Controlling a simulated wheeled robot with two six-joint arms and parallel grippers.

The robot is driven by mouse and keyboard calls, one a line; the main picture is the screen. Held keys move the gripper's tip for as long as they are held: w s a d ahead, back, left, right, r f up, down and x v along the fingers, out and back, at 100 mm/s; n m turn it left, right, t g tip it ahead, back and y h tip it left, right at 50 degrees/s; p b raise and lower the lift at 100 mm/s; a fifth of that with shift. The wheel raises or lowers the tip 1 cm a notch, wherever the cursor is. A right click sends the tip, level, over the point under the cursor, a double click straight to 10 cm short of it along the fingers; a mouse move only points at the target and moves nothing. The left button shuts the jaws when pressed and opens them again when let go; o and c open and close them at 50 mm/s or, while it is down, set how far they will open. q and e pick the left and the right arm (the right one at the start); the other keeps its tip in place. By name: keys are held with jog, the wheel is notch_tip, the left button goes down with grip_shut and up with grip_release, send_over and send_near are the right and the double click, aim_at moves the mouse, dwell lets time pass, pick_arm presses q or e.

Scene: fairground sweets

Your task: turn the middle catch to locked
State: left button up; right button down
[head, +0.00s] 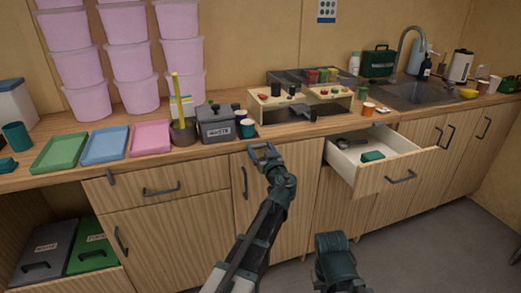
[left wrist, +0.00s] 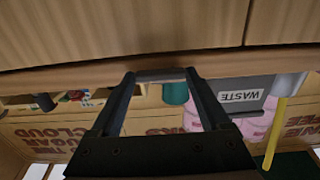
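My left gripper (head: 264,152) is at the counter's front edge, above the middle cabinet door (head: 277,185). In the left wrist view its two fingers (left wrist: 160,76) stand apart, with a short grey bar (left wrist: 161,75) spanning between the tips against the counter edge. This bar looks like the middle catch, lying along the edge; I cannot tell whether the fingers press on it. In the head view the gripper largely hides that spot. A similar small dark catch (head: 110,177) hangs at the top of the left drawer.
An open drawer (head: 370,183) juts out on the right, holding a green item (head: 372,156) and a dark utensil. A grey WASTE bin (head: 216,124) and a teal cup (head: 247,128) stand on the counter (head: 75,173) behind the gripper. Coloured trays lie to the left.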

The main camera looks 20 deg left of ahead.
pick_arm(q)
jog(key=c, duration=0.8)
jog(key=shift+o, duration=0.2)
jog(key=shift+f+m, duration=0.1)
jog(key=shift+m, duration=0.2)
jog(key=m, duration=0.3)
jog(key=shift+f+m+b, duration=0.3)
jog(key=shift+m+b, duration=0.1)
jog(key=m, duration=0.4)
jog(key=shift+s+a+f+m+b, duration=0.15)
jog(key=shift+a+f+m+b, duration=0.05)
jog(key=shift+f+m+b, duration=0.1)
jog(key=m, duration=0.4)
jog(key=shift+s+a+f, duration=0.2)
jog(key=shift+s+a+f+m, duration=0.1)
jog(key=shift+a+m, duration=0.05)
jog(key=shift+m, duration=1.05)
jog(key=shift+s+a+m, duration=0.1)
jog(key=shift+m, duration=1.1)
